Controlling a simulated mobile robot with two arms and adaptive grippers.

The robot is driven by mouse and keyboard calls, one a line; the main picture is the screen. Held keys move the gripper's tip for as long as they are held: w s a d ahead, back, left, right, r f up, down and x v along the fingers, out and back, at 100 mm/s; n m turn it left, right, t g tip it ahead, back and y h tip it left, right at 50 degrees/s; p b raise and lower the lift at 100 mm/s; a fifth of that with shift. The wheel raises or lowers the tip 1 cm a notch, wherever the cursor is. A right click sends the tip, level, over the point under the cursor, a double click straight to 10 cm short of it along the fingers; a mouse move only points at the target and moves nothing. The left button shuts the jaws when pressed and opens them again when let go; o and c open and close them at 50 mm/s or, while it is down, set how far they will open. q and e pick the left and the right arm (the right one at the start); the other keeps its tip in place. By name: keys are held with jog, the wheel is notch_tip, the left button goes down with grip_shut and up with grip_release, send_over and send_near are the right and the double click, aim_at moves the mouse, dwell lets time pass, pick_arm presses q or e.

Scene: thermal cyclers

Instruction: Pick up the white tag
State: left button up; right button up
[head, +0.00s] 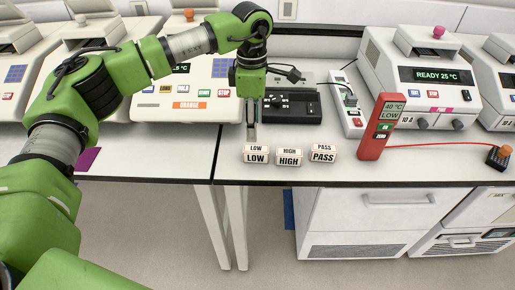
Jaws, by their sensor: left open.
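Three small white tags with black and red lettering stand in a row near the bench's front edge: the LOW tag (256,155), the HIGH tag (289,157) and the PASS tag (323,153). My left gripper (252,133) points down just behind and above the LOW tag. It is open and empty, with its fingers seen nearly edge-on. Whether the fingertips touch the tag cannot be told. My right gripper is not in view.
A black device (292,106) sits behind the tags. A red upright display (379,127) reading 40 °C LOW stands to their right. Thermal cyclers (425,75) line the back.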

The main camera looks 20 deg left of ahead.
aim_at(254, 148)
pick_arm(q)
notch_tip(254, 148, down, 4)
jog(key=shift+s+p, duration=0.1)
jog(key=shift+p, duration=0.3)
jog(key=shift+f, duration=0.25)
notch_tip(254, 148, down, 3)
jog(key=shift+d+r+p, duration=0.15)
jog(key=shift+r+p, duration=0.05)
jog(key=shift+p, duration=0.95)
notch_tip(254, 148, down, 2)
jog(key=shift+f, duration=0.35)
jog(key=c, duration=1.2)
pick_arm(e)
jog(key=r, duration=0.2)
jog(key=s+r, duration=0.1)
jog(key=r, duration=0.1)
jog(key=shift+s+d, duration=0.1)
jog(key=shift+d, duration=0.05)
